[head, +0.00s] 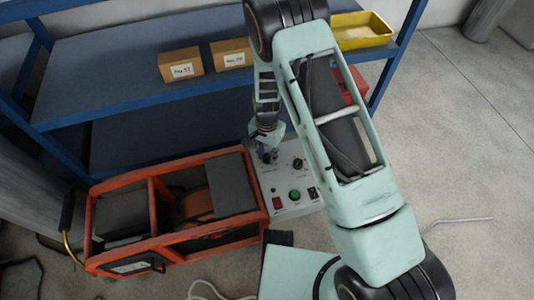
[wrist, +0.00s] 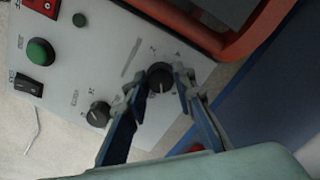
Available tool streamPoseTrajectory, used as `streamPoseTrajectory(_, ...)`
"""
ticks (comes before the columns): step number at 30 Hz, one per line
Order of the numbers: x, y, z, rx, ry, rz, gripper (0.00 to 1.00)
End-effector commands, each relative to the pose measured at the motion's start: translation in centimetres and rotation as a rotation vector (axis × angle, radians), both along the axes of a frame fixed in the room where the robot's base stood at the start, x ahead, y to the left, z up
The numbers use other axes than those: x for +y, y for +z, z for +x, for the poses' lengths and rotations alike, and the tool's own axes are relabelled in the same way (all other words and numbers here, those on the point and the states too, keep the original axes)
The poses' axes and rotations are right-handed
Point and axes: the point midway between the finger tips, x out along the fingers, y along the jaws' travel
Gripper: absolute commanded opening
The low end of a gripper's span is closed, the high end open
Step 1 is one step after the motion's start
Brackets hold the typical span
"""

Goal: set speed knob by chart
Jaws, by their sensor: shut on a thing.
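My gripper (wrist: 159,86) is at a black knob (wrist: 160,78) on a light grey control panel (wrist: 75,70). Its blue fingers stand on both sides of this knob and are shut on it. A white pointer mark shows on the knob, but the scale marks around it are too blurred to read. A second black knob (wrist: 99,114) is free beside the fingers. In the head view my gripper (head: 268,154) hides the held knob, and the free knob (head: 297,163) shows to its right. I cannot read which knob is for speed. No readable chart shows.
The panel also has a green button (head: 294,194), a red switch (head: 277,202) and a black rocker (head: 312,193). An orange-framed machine (head: 205,233) adjoins it on the left. A blue shelf (head: 110,75) behind holds cardboard boxes (head: 180,65) and a yellow tray (head: 360,30). Floor at right is mostly clear.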

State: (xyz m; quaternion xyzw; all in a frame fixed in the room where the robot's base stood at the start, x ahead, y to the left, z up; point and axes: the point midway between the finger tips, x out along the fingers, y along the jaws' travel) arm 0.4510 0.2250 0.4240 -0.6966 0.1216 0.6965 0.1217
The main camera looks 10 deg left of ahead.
Motion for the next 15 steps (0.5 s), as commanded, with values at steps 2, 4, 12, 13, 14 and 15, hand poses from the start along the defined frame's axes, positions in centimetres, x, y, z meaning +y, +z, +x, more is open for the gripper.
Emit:
streamPoseTrajectory(2, 0.12, 0.11, 0.03, -0.001, -0.068, 0.001, 0.0)
streamPoseTrajectory(4, 0.13, 0.13, 0.07, -0.002, -0.126, 0.0, 0.0)
streamPoseTrajectory(12, 0.16, 0.1, 0.13, -0.003, -0.305, 0.001, 0.0)
streamPoseTrajectory(13, 0.15, 0.09, 0.13, -0.002, -0.32, 0.0, 0.0)
streamPoseTrajectory(14, 0.16, 0.08, 0.13, -0.003, -0.335, 0.001, 0.0)
streamPoseTrajectory(15, 0.16, 0.08, 0.13, -0.002, -0.351, 0.002, 0.0)
